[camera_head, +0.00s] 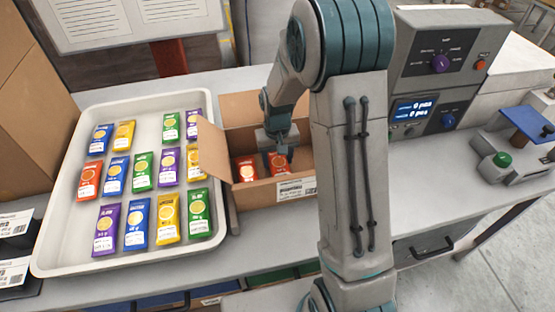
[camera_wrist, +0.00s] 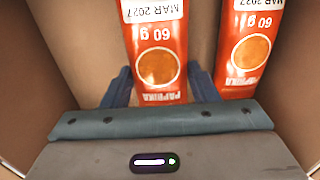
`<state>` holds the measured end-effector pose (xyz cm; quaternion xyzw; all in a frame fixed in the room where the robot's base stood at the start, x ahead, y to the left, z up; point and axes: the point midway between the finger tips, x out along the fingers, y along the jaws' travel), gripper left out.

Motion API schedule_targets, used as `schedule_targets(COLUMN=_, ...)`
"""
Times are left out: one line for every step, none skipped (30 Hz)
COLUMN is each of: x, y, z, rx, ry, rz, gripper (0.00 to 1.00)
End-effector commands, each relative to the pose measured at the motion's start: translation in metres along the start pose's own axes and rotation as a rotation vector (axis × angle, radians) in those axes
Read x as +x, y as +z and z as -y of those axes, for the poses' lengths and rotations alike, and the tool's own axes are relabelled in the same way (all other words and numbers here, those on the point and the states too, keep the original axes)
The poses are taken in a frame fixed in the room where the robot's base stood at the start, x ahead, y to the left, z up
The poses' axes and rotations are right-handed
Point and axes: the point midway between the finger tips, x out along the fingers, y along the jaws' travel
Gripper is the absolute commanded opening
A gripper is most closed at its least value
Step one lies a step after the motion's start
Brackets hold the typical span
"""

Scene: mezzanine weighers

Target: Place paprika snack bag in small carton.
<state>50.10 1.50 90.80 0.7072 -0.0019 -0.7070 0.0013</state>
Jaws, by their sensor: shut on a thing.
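The small carton (camera_head: 253,197) stands open beside the tray, its left flap folded outward. Two red paprika snack bags are inside it. My gripper (camera_head: 278,146) reaches down into the carton and is shut on the right-hand paprika bag (camera_head: 280,164). In the wrist view this held bag (camera_wrist: 158,65) lies between the two blue fingers, its print upside down. The other paprika bag (camera_head: 245,169) lies beside it, apart from the fingers, and it also shows in the wrist view (camera_wrist: 249,50). My gripper's body hides the near end of the held bag in the wrist view.
A white tray (camera_head: 68,220) at the left holds several snack bags in various colours, including a red one (camera_head: 88,180). A weigher (camera_head: 440,70) with a display stands at the right. A device with a green button (camera_head: 502,160) is further right. Bare counter lies between.

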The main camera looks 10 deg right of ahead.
Motion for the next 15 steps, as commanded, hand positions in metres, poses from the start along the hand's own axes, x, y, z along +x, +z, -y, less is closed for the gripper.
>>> schedule_targets(x=0.006, y=0.001, z=0.0, rx=0.0, ry=0.0, rz=0.003, gripper=0.31)
schedule_targets(x=0.009, y=0.0, z=0.0, rx=0.0, ry=0.0, rz=0.003, gripper=0.31)
schedule_targets(x=0.012, y=0.0, z=0.0, rx=0.0, ry=0.0, rz=0.001, gripper=0.31)
schedule_targets(x=0.013, y=0.0, z=0.0, rx=0.0, ry=0.0, rz=0.001, gripper=0.31)
schedule_targets(x=0.014, y=0.0, z=0.0, rx=0.0, ry=0.0, rz=0.0, gripper=0.31)
schedule_targets(x=0.014, y=0.0, z=0.0, rx=0.0, ry=0.0, rz=-0.001, gripper=0.31)
schedule_targets(x=0.014, y=0.0, z=0.0, rx=0.0, ry=0.0, rz=-0.001, gripper=0.31)
schedule_targets(x=0.014, y=0.0, z=0.0, rx=0.0, ry=0.0, rz=-0.001, gripper=0.31)
schedule_targets(x=0.014, y=0.0, z=0.0, rx=0.0, ry=0.0, rz=-0.001, gripper=0.31)
schedule_targets(x=0.014, y=0.0, z=0.0, rx=0.0, ry=0.0, rz=-0.001, gripper=0.31)
schedule_targets(x=0.014, y=0.0, z=0.0, rx=0.0, ry=0.0, rz=-0.001, gripper=0.31)
schedule_targets(x=0.015, y=0.0, z=0.0, rx=0.0, ry=0.0, rz=-0.001, gripper=0.31)
schedule_targets(x=0.016, y=0.0, z=0.0, rx=0.0, ry=0.0, rz=-0.001, gripper=0.31)
schedule_targets(x=0.017, y=0.0, z=0.0, rx=0.0, ry=0.0, rz=-0.001, gripper=0.31)
schedule_targets(x=0.019, y=0.0, z=0.0, rx=0.0, ry=0.0, rz=-0.001, gripper=0.31)
